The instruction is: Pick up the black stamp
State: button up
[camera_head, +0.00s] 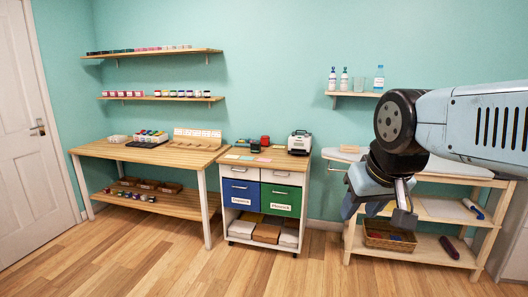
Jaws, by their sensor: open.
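I cannot clearly make out a black stamp; small dark and red items (264,141) sit at the back of the white drawer cabinet (225,187), too small to tell apart. My gripper (378,212) hangs at the right, pointing down, in front of the wooden shelf unit. It is open and nothing shows between its fingers. It is well to the right of the cabinet and apart from it.
A white label machine (299,142) stands on the cabinet's right. The shelf unit (350,240) holds a wicker basket (375,240). The wooden floor (200,275) in front is clear.

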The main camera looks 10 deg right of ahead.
aim_at(255, 146)
jog(key=u, duration=0.15)
jog(key=i, duration=1)
jog(key=z, duration=0.5)
jog(key=i, duration=2.55)
jog(key=u, duration=0.3)
